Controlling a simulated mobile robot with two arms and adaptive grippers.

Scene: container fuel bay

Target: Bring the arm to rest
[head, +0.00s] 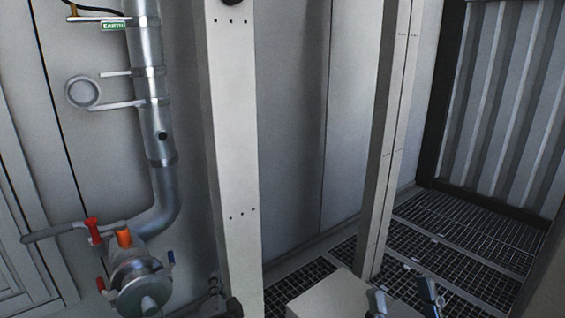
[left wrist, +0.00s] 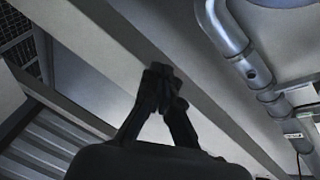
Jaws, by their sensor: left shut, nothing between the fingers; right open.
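My left gripper (left wrist: 163,80) shows in the left wrist view. Its two dark fingers meet at the tips with nothing between them. Behind the tips runs a pale post; I cannot tell how far it is from them. In the head view I cannot make out the left gripper with certainty. My right gripper (head: 405,297) shows at the bottom right of the head view as two separate fingertips, open and empty, above the floor grating. The rest of that gripper is cut off by the lower edge.
A grey pipe (head: 148,110) with a valve (head: 138,280), red and orange handles and a green EARTH tag (head: 114,26) stands at left. Two pale posts (head: 232,150) (head: 385,150) rise from the floor grating (head: 460,265). A corrugated wall (head: 500,100) is at right.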

